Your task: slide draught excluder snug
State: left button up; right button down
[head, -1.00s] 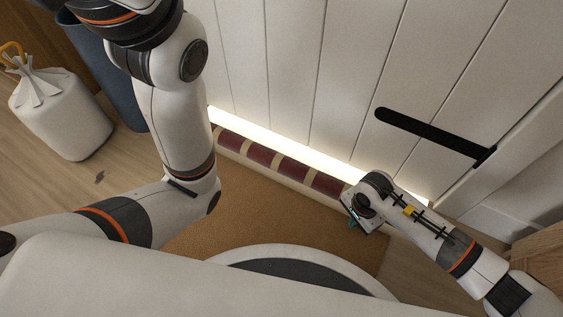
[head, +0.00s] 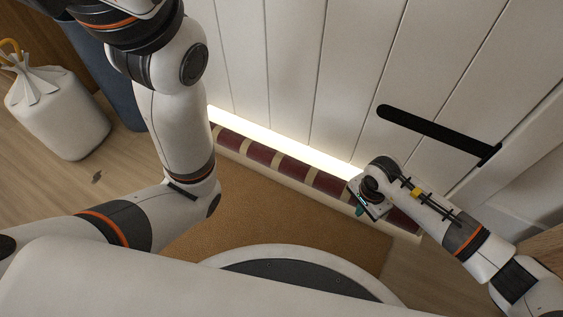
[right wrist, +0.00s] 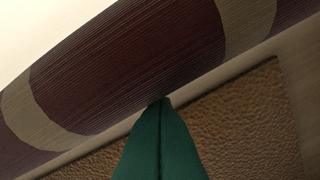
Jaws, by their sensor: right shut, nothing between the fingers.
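The draught excluder (head: 295,168) is a long roll with dark red and beige bands. It lies along the foot of the white plank door (head: 290,70), and a bright strip of light (head: 285,142) shows between them. My right gripper (head: 361,205) is shut and empty, low at the excluder's front side towards its right end. In the right wrist view, its teal fingertips (right wrist: 160,104) meet the excluder's (right wrist: 140,65) lower edge in the picture; I cannot tell whether they touch. My right arm hides part of the excluder's right end. My left gripper is out of view.
A brown doormat (head: 240,205) lies in front of the excluder. A black bar (head: 435,133) is on the door. A white tied bag (head: 60,115) and a blue bin (head: 110,75) stand at the left. Wooden floor (head: 75,180) is bare at the left.

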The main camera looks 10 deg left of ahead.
jog(key=shift+w+d+b, duration=0.25)
jog(key=shift+w+b, duration=0.15)
jog(key=shift+w, duration=0.4)
jog(key=shift+w+d+b, duration=0.2)
jog(key=shift+w+b, duration=0.25)
jog(key=shift+w, duration=0.3)
jog(key=shift+w+d+b, duration=0.25)
jog(key=shift+w+b, duration=0.15)
jog(key=shift+w, duration=0.7)
jog(key=shift+s+r+p, duration=0.3)
jog(key=shift+r+p, duration=0.45)
jog(key=shift+p, duration=0.05)
jog(key=s+r+p, duration=0.1)
jog(key=r+p, duration=0.1)
jog(key=s+r+p, duration=0.1)
jog(key=r+p, duration=0.1)
jog(key=p, duration=0.1)
jog(key=s+a+r+p, duration=0.1)
jog(key=r+p, duration=0.1)
jog(key=shift+s+r, duration=0.2)
jog(key=shift+r, duration=0.1)
